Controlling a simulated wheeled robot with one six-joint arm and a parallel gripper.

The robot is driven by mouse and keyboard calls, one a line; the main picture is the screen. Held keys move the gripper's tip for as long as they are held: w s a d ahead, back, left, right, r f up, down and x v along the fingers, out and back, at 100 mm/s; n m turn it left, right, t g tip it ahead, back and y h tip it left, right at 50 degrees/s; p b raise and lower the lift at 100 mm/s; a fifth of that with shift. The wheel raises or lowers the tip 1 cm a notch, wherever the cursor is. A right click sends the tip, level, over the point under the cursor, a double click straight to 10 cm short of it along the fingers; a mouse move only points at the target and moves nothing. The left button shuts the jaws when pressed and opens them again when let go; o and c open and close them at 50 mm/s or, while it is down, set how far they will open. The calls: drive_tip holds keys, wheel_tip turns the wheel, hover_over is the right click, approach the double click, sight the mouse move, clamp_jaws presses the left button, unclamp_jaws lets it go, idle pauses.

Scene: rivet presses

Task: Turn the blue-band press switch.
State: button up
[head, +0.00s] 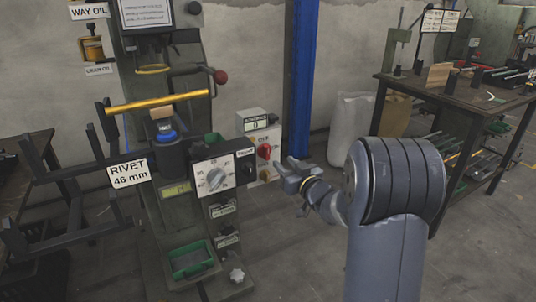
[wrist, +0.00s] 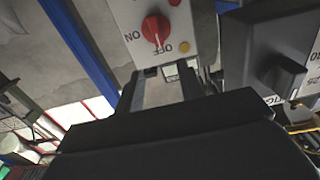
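The box carries a red rotary switch (head: 265,151). In the wrist view the red switch (wrist: 155,30) is large, at top centre, with upside-down ON and OFF lettering; its pale mark points towards OFF. My gripper (head: 285,172) is just right of and below the switch in the head view. In the wrist view my gripper (wrist: 162,78) has its fingers apart, empty, below the switch and not touching it.
A white dial panel (head: 218,175) and a dark box with a black knob (wrist: 280,75) sit close beside the switch box. A blue post (head: 301,80) rises behind. A workbench (head: 460,95) with tools stands at right. Open floor lies between.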

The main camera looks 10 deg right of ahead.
sight(268, 147)
drive_tip(key=b+x, duration=0.1)
drive_tip(key=x, duration=0.8)
drive_tip(key=shift+w+a+b, duration=0.15)
drive_tip(key=shift+w+b, duration=0.2)
drive_tip(key=shift+c, duration=0.5)
clamp_jaws()
